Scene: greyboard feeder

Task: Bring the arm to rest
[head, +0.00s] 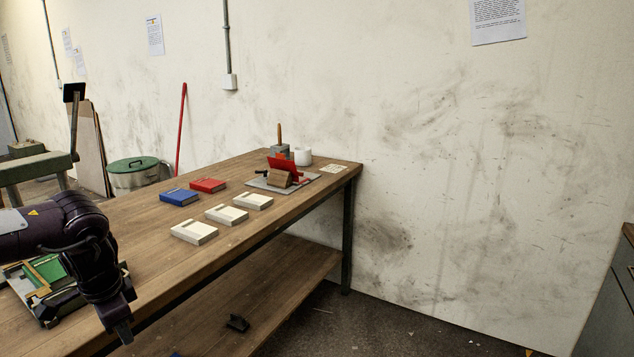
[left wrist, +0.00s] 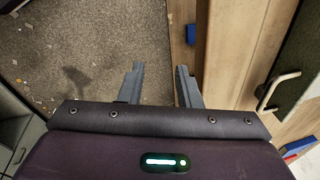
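My left arm comes in at the left of the head view, and its gripper (head: 122,331) points down at the front edge of the wooden bench (head: 150,262). In the left wrist view the two fingers of this gripper (left wrist: 160,69) stand apart with nothing between them. The floor (left wrist: 85,45) lies below to the left and the bench's wood to the right. My right gripper is in neither view.
A green-topped fixture (head: 45,274) stands partly behind my left arm. Several pale blocks (head: 194,231), a blue book-like block (head: 180,197) and a red one (head: 208,185) lie on the bench. A red device (head: 284,170) stands at the far end.

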